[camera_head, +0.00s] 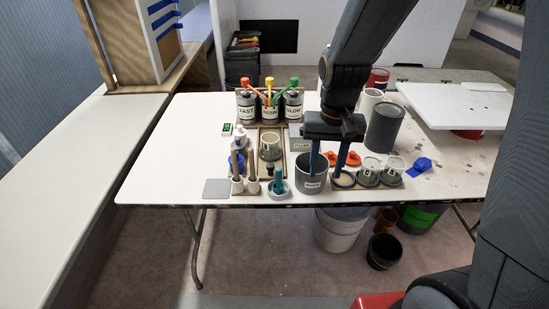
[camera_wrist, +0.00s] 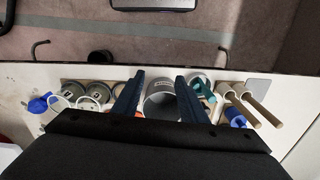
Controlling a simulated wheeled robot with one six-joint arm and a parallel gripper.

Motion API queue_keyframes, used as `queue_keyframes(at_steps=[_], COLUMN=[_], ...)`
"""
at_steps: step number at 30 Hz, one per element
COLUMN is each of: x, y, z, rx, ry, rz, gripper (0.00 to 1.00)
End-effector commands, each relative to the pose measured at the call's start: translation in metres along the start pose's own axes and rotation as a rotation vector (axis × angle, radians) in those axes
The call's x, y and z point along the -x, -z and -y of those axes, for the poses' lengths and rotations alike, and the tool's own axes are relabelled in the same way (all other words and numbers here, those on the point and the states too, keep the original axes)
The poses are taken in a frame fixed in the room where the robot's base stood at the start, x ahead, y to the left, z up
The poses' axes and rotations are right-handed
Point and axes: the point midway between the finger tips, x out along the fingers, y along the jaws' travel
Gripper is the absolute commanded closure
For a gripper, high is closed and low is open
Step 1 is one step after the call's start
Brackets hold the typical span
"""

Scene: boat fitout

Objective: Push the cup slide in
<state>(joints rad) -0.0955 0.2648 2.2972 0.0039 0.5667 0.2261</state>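A wooden slide (camera_head: 269,131) lies in the middle of the table's organiser, with a grey-green cup (camera_head: 270,147) standing on it. My gripper (camera_head: 327,176) is to the right of the cup slide and nearer the front edge, apart from it. Its two blue fingers point down, spread apart, with nothing held between them. They hang over a grey labelled bucket (camera_head: 311,172). In the wrist view my gripper (camera_wrist: 160,92) frames the same bucket (camera_wrist: 160,104). I cannot tell how far the fingertips are above it. The slide is not clearly visible in the wrist view.
Labelled canisters (camera_head: 247,105) with coloured tops stand behind the slide. A teal-handled tool (camera_head: 278,182) and wooden-handled brushes (camera_head: 252,184) stand at its front. Numbered cups (camera_head: 370,171) and a grey can (camera_head: 384,127) are to the right. The table (camera_head: 170,150) is clear at left.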

Motion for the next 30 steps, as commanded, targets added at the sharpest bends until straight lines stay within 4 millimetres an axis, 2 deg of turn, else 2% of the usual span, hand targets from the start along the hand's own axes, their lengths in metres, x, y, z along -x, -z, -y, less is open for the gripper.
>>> queue_keyframes(at_steps=[1,6,10,15,21,26,30], x=[0.005,-0.003,-0.017,-0.034,-0.046,-0.06,-0.078], y=[0.016,0.064,0.09,0.11,0.117,0.117,0.117], z=[0.014,0.062,0.098,0.134,0.151,0.152,0.151], rx=[-0.023,-0.122,-0.192,-0.257,-0.291,-0.295,-0.294], ry=[-0.001,-0.004,-0.005,-0.007,-0.007,-0.009,-0.009], rz=[0.006,0.01,0.012,0.012,0.012,0.015,0.014], gripper=[0.61,0.61,0.61,0.61,0.61,0.61,0.61])
